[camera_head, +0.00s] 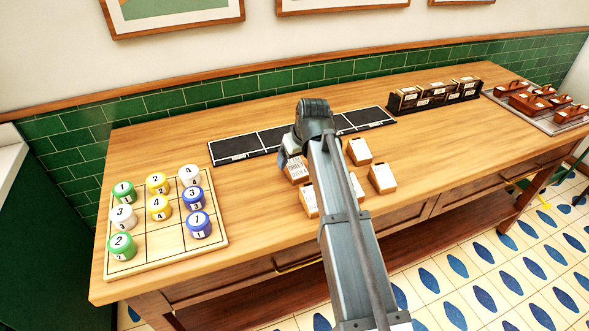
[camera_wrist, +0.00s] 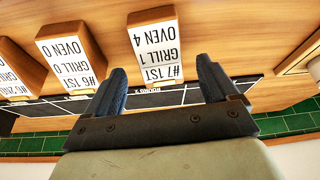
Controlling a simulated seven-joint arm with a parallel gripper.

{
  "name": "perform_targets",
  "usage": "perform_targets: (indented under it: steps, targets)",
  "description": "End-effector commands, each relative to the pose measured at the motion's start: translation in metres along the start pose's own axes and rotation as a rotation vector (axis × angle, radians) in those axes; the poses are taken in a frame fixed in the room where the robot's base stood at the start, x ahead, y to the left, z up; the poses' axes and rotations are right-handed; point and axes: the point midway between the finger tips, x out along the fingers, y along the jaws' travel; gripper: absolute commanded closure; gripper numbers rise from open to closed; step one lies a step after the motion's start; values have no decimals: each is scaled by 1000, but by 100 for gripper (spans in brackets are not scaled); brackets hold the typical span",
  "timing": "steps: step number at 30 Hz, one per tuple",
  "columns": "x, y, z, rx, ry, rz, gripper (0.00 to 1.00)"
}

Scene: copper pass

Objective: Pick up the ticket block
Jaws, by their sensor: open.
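A wooden ticket block (camera_wrist: 155,45) with a white label reading "#7 1ST GRILL 1 OVEN 4" appears between the fingertips in the wrist view. My gripper (camera_wrist: 161,68) is open, one finger on each side of it in the picture, with gaps on both sides. I cannot tell how far the fingers reach down along it. In the head view my gripper (camera_head: 284,160) is beside a labelled block (camera_head: 298,172), partly hidden by my arm. Other ticket blocks stand nearby: one behind (camera_head: 358,151), one to the right (camera_head: 382,178) and one in front (camera_head: 308,199).
A black strip with marked sections (camera_head: 240,148) lies along the back of the wooden table (camera_head: 440,150). A dark rack with blocks (camera_head: 435,93) and a tray of brown-red items (camera_head: 535,100) are at the right. A grid board (camera_head: 150,258) with numbered pots is at the left.

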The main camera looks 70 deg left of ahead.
Motion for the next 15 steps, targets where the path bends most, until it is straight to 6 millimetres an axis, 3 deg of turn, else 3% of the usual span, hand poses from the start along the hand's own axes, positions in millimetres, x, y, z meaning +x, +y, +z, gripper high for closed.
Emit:
perform_targets:
  steps: [9,15]
  targets:
    - [40,0,-2,0,-1,0,13]
    - [44,0,-2,0,0,0,13]
